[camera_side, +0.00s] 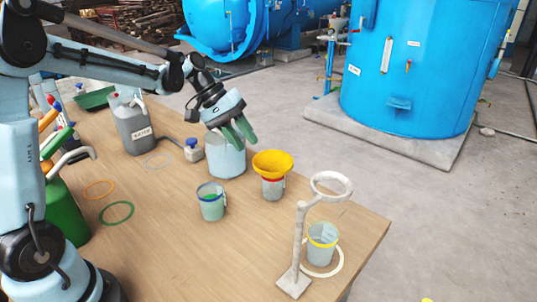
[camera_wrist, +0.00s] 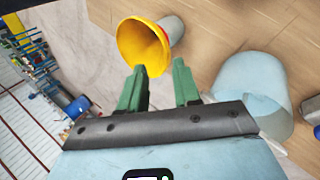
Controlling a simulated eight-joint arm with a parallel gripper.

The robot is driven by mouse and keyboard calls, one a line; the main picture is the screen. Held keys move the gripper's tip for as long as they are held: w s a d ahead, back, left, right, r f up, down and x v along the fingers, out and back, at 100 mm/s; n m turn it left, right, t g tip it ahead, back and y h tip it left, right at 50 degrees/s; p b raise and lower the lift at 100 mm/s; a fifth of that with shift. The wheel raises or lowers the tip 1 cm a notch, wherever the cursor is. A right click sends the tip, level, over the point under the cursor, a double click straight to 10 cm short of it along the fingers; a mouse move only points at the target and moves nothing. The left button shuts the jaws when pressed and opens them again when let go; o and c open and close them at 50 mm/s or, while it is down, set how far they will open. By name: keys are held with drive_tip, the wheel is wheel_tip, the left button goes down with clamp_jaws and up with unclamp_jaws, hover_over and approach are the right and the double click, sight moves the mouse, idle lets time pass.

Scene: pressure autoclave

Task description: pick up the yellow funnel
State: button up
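The yellow funnel (camera_side: 272,163) sits upright in the mouth of a small grey cup (camera_side: 272,188) near the far edge of the wooden table. In the wrist view the funnel (camera_wrist: 143,46) shows its wide mouth just beyond the left fingertip. My gripper (camera_side: 240,134) is above the table, to the upper left of the funnel, over a larger pale blue container (camera_side: 225,158). Its two green fingers (camera_wrist: 161,75) are apart with nothing between them. The funnel's stem is hidden inside the cup.
A grey jug (camera_side: 134,125) stands at the back left. Bare table (camera_side: 170,230) lies at the front left.

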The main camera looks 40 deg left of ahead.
sight(273, 176)
drive_tip(key=x, duration=0.5)
drive_tip(key=shift+d+f, duration=0.15)
drive_tip(key=shift+f, duration=0.25)
drive_tip(key=shift+c, duration=0.4)
clamp_jaws()
